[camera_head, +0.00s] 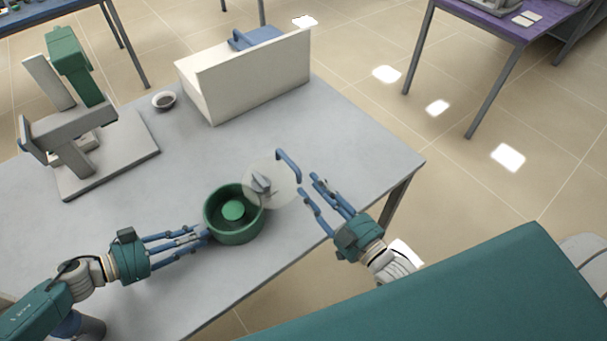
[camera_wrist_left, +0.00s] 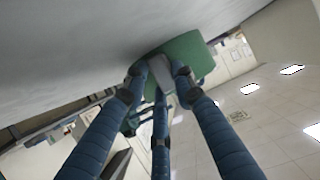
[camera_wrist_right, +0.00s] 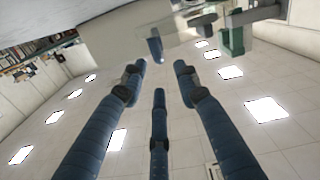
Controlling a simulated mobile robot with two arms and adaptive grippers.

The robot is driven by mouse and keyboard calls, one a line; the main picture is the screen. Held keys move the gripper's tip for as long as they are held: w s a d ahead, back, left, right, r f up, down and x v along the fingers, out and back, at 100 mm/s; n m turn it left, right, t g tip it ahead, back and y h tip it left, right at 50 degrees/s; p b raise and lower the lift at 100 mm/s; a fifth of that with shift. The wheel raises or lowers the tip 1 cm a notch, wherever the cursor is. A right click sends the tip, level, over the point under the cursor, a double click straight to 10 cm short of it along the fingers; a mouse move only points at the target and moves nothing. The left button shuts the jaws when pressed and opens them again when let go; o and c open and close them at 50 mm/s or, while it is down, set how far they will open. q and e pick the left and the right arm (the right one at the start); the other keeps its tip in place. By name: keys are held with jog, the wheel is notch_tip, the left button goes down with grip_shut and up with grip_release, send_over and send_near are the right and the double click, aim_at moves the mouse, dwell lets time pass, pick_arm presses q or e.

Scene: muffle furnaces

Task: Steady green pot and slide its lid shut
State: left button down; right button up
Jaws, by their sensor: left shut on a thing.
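The green pot (camera_head: 236,236) stands upright near the table's front edge, with a round green piece inside. It also shows in the left wrist view (camera_wrist_left: 198,55). Its clear round lid (camera_head: 284,192) is swung out to the right, overlapping only the pot's right rim. The lid carries a grey knob (camera_head: 261,183) and a blue upright handle (camera_head: 289,164). My left gripper (camera_head: 203,234) is shut on the pot's left side, with a grey part (camera_wrist_left: 161,72) between its fingers, probably a grip. My right gripper (camera_head: 308,185) is open and empty, just right of the lid handle.
A grey table (camera_head: 335,135) carries everything. A green-and-grey device (camera_head: 75,65) stands back left, near a small dark-filled bowl (camera_head: 164,100). A cream box-like stand (camera_head: 255,80) is at the back.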

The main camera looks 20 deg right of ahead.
aim_at(279, 150)
jog(key=x, duration=1.1)
jog(key=shift+w, duration=0.2)
jog(key=shift+c, duration=0.3)
grip_shut()
jog(key=shift+a, duration=0.15)
